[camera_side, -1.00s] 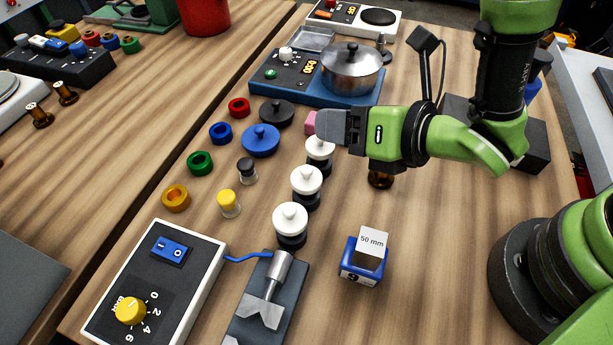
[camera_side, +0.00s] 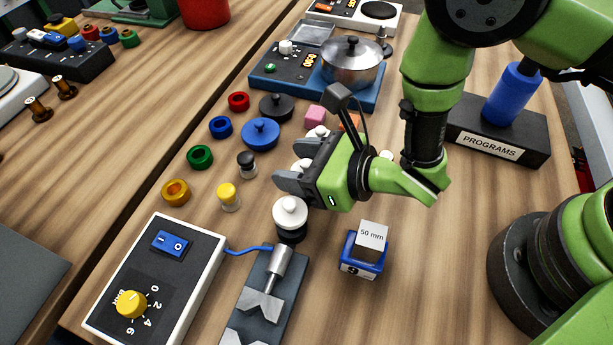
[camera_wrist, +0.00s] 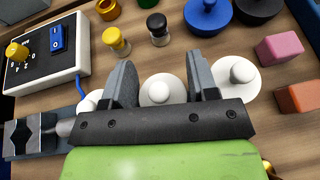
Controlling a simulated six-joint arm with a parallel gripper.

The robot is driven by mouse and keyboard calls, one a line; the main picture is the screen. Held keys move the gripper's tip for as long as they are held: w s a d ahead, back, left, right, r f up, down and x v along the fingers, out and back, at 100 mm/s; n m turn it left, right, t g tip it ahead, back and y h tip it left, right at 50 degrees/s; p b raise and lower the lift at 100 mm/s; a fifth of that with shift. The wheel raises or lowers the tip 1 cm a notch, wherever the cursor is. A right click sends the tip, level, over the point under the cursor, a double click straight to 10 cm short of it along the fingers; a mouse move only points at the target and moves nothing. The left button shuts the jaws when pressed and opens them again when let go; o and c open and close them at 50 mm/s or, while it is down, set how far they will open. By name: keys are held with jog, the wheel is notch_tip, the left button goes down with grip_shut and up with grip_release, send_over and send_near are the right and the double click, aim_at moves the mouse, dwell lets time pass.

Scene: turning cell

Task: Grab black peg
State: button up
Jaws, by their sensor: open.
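The black peg (camera_side: 246,165) stands upright on the table, with a black knob on a clear or pale lower part. In the wrist view the black peg (camera_wrist: 157,28) is beyond the fingertips, roughly in line with the gap between them. My gripper (camera_side: 290,162) is to the right of the peg and apart from it. In the wrist view my gripper (camera_wrist: 160,62) has its two fingers spread with nothing held. A white-topped knobbed piece (camera_wrist: 156,91) shows between the fingers.
A yellow peg (camera_side: 228,196) stands close to the black one. Green (camera_side: 200,157) and blue (camera_side: 220,127) rings and a blue knobbed disc (camera_side: 260,138) lie nearby. White-topped pieces (camera_side: 290,214) stand in a row under and beside my gripper.

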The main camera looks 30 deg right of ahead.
jog(key=shift+w+a+f, duration=0.1)
jog(key=shift+w+a, duration=0.05)
jog(key=c, duration=0.7)
